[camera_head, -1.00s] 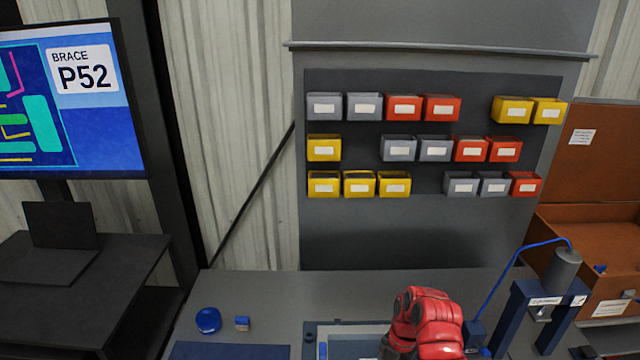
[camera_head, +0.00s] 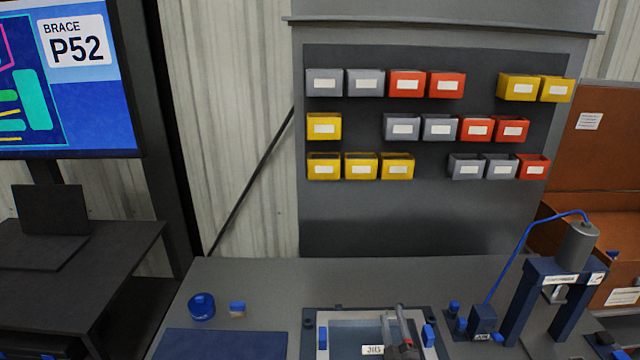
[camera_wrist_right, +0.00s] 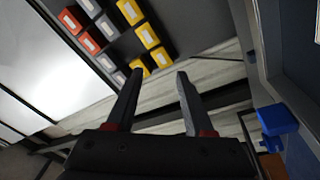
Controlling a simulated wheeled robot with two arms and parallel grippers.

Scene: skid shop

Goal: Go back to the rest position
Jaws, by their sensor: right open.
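My right gripper (camera_head: 395,322) shows at the bottom of the head view, over the jig tray (camera_head: 310,342) on the workbench. Its two grey fingers are apart with nothing between them. In the right wrist view the gripper (camera_wrist_right: 158,76) is also open and empty, its fingers pointing towards the wall and the bin rack. My left gripper is not in either view.
The workbench (camera_head: 265,275) holds a blue round object (camera_head: 201,307), a small blue block (camera_head: 237,308), a blue mat (camera_head: 220,345) and a blue press (camera_head: 520,300). Grey, red and yellow bins hang on a back panel (camera_head: 400,225). A dark side table (camera_head: 110,250) stands left.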

